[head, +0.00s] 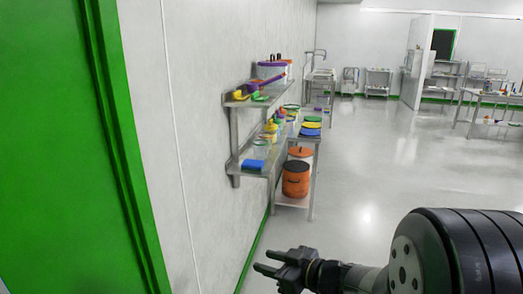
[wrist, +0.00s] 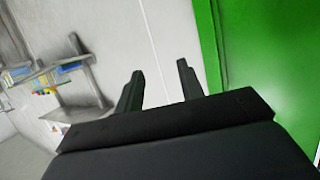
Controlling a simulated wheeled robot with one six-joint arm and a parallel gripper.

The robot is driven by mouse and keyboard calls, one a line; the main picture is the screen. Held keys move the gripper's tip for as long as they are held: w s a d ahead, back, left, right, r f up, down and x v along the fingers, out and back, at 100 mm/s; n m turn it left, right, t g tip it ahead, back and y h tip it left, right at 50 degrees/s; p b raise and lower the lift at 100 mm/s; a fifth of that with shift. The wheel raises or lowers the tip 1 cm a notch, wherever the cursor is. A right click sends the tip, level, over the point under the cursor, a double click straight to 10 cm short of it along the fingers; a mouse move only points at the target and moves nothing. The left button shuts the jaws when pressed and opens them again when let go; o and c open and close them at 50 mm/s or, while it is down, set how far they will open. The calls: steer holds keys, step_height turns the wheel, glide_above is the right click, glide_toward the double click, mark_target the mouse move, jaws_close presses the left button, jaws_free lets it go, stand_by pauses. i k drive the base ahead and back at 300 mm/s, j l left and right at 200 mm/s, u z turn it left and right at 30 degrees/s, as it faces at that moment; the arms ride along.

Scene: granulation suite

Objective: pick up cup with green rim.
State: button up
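My gripper (head: 263,261) is low in the head view, well in front of the wall shelves. In the wrist view its two fingers (wrist: 160,68) stand apart with nothing between them. A small clear vessel with what looks like a greenish rim (head: 291,107) stands among the items beyond the lower shelf in the head view. Another pale, clear vessel (head: 261,148) is on the lower shelf. Both are too small to tell which is the cup with the green rim. The wrist view shows no clear cup.
The upper shelf (head: 240,103) and lower shelf (head: 236,160) jut from the left wall. A blue item (head: 252,165) lies on the lower one. An orange bucket (head: 296,180) stands under a table. A green door (head: 50,150) is at left. The floor (head: 380,160) is open.

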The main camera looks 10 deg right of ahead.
mark_target(260, 146)
steer(key=i+l, duration=0.15)
steer(key=i, duration=0.4)
steer(key=i+l, duration=0.2)
steer(key=i, duration=0.4)
steer(key=i+l, duration=0.15)
steer(key=i, duration=0.4)
steer(key=i+l, duration=0.2)
steer(key=i, duration=0.4)
